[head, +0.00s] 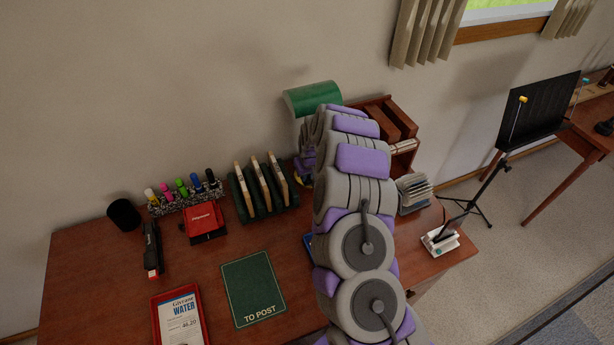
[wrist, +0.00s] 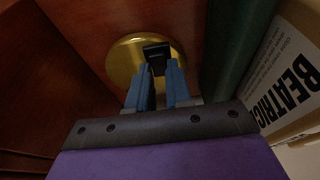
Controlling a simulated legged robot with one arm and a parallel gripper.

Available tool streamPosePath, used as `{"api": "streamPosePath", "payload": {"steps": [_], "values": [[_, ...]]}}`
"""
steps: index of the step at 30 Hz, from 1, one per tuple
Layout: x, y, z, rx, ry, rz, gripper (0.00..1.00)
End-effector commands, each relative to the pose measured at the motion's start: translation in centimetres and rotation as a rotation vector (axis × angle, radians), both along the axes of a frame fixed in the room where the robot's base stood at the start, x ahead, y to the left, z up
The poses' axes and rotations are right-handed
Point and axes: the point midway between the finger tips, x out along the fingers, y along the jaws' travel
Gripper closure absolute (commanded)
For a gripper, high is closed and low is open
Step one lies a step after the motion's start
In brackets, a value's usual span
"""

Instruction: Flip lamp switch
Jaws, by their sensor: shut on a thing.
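The desk lamp's green shade (head: 314,97) stands at the back of the desk, partly behind my arm in the head view. In the wrist view, its round brass base (wrist: 123,54) lies on the reddish wood, with a small black switch (wrist: 156,51) on it. My gripper (wrist: 160,67) has its two blue fingertips at the switch, one on each side, and is shut on it. The near end of the switch is between the tips. In the head view my arm hides the gripper and most of the lamp's base.
In the wrist view, a box marked "BEATRIC" (wrist: 293,85) stands close on the right, and a dark green edge (wrist: 238,50) runs beside the base.

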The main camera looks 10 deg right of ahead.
Motion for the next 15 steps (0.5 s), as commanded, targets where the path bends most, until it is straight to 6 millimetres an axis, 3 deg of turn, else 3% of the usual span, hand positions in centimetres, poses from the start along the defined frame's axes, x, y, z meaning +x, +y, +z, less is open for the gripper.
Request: {"api": "streamPosePath", "payload": {"steps": [10,11,15], "values": [[-0.07,0.16,0.02,-0.001,0.016,0.001,1.00],[-0.07,0.16,0.02,-0.001,0.016,0.001,0.78],[-0.06,0.15,0.03,-0.001,0.015,0.001,0.65]]}}
